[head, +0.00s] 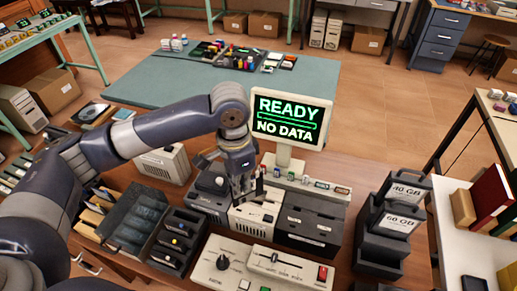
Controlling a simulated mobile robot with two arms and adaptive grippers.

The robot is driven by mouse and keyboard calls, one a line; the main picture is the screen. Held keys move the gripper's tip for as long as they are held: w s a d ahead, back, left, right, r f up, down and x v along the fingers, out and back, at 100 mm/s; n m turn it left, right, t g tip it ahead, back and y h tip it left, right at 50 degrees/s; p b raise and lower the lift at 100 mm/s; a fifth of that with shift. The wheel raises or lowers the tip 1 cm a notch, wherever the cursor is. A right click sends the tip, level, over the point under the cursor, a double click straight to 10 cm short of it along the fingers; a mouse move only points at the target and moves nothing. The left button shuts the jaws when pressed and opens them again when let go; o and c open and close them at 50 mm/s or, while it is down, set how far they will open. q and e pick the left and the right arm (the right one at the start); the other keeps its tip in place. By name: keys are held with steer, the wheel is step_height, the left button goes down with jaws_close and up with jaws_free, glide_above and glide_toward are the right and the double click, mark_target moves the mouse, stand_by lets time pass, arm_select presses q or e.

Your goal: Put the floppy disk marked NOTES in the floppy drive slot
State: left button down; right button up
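My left gripper (247,194) points down over the middle of the bench, just above a pale beige drive unit (250,219). Its fingers are small and dark here, and I cannot tell whether they are apart or hold something. I cannot make out a disk marked NOTES or read any disk label. The drive unit's slot is not clear, and my gripper partly covers the unit. A monitor (290,119) behind it reads READY and NO DATA. My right gripper is not in view.
Dark drive units (308,222) stand right of the beige one. A control panel (262,268) with knob and slider lies in front. A black rack (380,238) holds drives marked 40 GB and 60 GB. Dark organisers (178,243) stand left. A green mat (165,80) lies behind.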

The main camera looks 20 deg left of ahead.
arm_select(q)
steer(key=shift+w+d+m+p, duration=0.55)
steer(key=shift+w+m+p, duration=2.25)
steer(key=shift+m, duration=2)
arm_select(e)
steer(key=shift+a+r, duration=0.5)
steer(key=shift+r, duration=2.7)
arm_select(q)
steer(key=shift+w+f+b, duration=0.15)
steer(key=shift+f+b, duration=0.9)
steer(key=shift+b, duration=0.55)
steer(key=shift+w+f+b, duration=0.1)
steer(key=shift+f+b, duration=0.9)
steer(key=shift+b, duration=0.55)
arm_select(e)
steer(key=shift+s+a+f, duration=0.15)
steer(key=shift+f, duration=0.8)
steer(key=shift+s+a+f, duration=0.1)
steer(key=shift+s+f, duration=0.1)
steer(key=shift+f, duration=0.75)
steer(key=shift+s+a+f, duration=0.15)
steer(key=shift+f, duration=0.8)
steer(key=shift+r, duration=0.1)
arm_select(q)
steer(key=shift+p, duration=0.6)
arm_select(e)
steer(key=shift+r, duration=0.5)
